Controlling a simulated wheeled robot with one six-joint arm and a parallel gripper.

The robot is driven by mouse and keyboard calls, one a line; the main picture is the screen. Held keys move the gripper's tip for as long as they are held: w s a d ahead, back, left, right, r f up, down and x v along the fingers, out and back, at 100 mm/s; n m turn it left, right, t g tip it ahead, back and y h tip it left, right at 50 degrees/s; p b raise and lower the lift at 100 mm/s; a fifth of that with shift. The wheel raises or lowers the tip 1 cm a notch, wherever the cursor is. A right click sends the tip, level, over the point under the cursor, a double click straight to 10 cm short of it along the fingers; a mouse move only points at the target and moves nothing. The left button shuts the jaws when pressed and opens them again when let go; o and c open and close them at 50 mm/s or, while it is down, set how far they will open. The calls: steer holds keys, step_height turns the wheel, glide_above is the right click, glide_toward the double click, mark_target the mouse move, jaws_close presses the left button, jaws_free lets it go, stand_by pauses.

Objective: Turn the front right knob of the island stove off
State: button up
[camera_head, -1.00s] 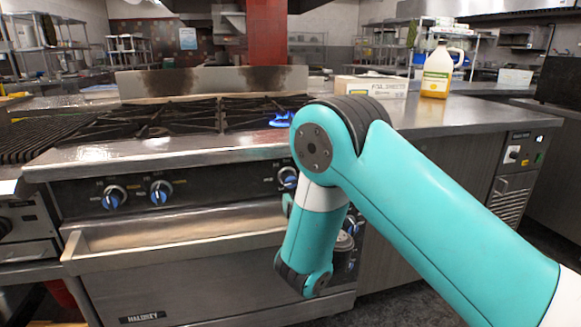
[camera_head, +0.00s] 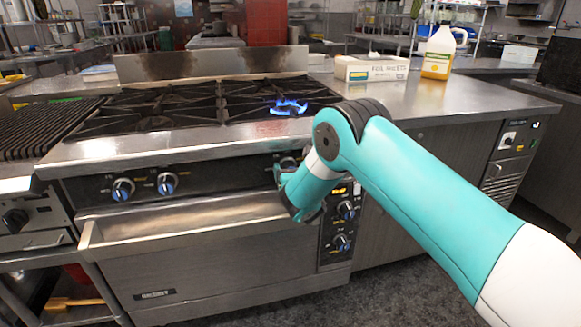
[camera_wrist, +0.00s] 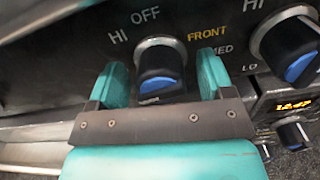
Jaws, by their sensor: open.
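The island stove's control panel (camera_head: 225,168) runs along its front. In the wrist view, a black knob with a blue face (camera_wrist: 160,72) is between the two teal fingers of my gripper (camera_wrist: 163,82). The fingers are open, one on each side; I cannot tell whether they touch the knob. "OFF" is printed above it, "HI" to its left and "FRONT" to its upper right. A second similar knob (camera_wrist: 288,48) is to the right. In the head view, my arm partly hides the right-hand knobs (camera_head: 288,162). A blue flame (camera_head: 289,106) burns on a right burner.
Two knobs (camera_head: 145,186) are on the panel's left. A steel ledge (camera_head: 190,222) juts out below the panel. Oven controls (camera_head: 343,225) are at lower right. A box (camera_head: 371,69) and a jug (camera_head: 438,52) stand on the counter.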

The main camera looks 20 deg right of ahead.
steer(key=shift+w, duration=0.2)
steer(key=c, duration=0.9)
